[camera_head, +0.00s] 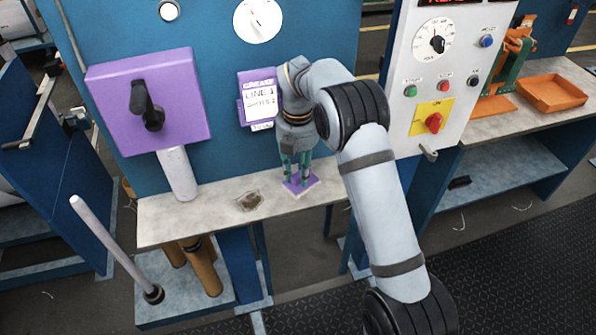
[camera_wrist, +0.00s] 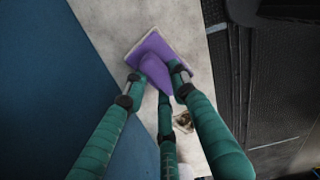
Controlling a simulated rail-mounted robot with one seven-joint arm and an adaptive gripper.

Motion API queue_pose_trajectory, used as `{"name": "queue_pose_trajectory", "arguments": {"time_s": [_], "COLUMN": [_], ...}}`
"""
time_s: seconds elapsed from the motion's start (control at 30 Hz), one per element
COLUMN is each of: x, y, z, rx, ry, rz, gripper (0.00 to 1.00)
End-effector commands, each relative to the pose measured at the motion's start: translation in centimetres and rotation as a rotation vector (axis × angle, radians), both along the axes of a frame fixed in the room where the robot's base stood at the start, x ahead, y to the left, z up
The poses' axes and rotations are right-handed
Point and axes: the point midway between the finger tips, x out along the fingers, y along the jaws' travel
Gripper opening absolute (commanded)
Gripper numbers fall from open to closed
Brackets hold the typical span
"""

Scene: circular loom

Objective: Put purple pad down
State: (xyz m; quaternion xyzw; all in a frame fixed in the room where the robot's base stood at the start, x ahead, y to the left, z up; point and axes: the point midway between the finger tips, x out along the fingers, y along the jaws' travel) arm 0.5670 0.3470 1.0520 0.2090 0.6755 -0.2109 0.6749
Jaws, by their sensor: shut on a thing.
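The purple pad (camera_head: 299,188) is at the grey ledge (camera_head: 215,205) below the blue panel. It has a flat base and a raised middle grip, seen in the wrist view (camera_wrist: 153,50). My gripper (camera_head: 296,174) points down with its green fingers shut on that grip, also seen in the wrist view (camera_wrist: 157,76). The pad is flat side down, on or just above the ledge; I cannot tell whether it touches. A pale edge shows along the pad's side.
A brown stain or small object (camera_head: 249,201) lies on the ledge left of the pad. A purple box with a dark handle (camera_head: 150,100) and a purple label holder (camera_head: 258,100) are on the blue panel (camera_head: 215,60). A white control panel (camera_head: 440,75) stands to the right.

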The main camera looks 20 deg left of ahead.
Motion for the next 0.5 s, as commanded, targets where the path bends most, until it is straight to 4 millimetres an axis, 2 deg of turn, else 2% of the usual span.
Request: {"name": "queue_pose_trajectory", "arguments": {"time_s": [0.03, 0.07, 0.37, 0.5], "x": [-0.02, -0.01, -0.02, -0.02], "y": [-0.01, 0.00, -0.03, -0.03], "z": [-0.28, -0.23, -0.21, -0.21], "rx": [-0.001, -0.001, -0.001, -0.001], "ry": [0.001, 0.001, 0.001, 0.001], "rz": [0.000, 0.000, 0.000, 0.000], "gripper": [0.05, 0.27, 0.44, 0.45]}}
